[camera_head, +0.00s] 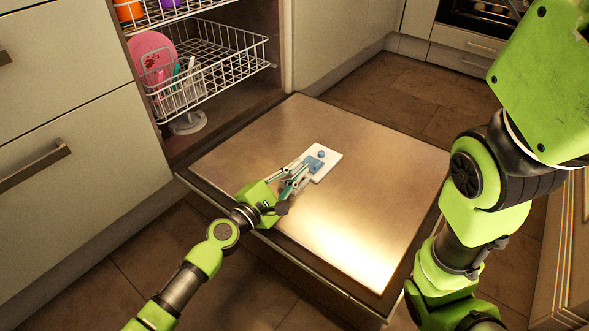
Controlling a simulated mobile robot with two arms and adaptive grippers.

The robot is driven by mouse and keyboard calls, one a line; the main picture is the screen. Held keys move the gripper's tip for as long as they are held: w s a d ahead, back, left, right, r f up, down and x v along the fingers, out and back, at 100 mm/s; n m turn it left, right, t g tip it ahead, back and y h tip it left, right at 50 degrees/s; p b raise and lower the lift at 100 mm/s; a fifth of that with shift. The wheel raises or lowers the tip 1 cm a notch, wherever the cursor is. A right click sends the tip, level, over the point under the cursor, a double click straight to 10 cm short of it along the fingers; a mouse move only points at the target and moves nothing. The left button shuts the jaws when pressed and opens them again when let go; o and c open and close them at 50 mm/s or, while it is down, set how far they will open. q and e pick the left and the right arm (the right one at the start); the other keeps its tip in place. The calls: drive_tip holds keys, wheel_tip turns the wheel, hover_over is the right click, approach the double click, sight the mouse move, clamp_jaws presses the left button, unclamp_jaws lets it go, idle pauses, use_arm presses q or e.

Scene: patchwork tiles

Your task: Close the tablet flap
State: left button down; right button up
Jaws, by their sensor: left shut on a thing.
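The tablet holder is a small white unit (327,156) set in the inner face of the lowered dishwasher door (375,205). It has a light blue flap (314,164) and a small round blue part beside it. My left gripper (301,172) reaches in from the lower left, with its fingers at the near-left end of the holder, right by the flap. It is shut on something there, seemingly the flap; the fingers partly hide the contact. The flap's exact angle is too small to tell. My right arm stands at the right, its gripper out of view.
The dishwasher's lower rack (225,62) stands inside, holding a pink plate (150,52) and some cutlery. Orange and purple cups (128,10) are in the upper rack. Drawers (60,150) flank the left. The rest of the door's face is bare.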

idle(0.3)
use_arm(q)
drive_tip(key=c, duration=2.2)
unclamp_jaws()
drive_tip(key=shift+o, duration=0.2)
drive_tip(key=v, duration=1.2)
drive_tip(key=shift+r, duration=0.1)
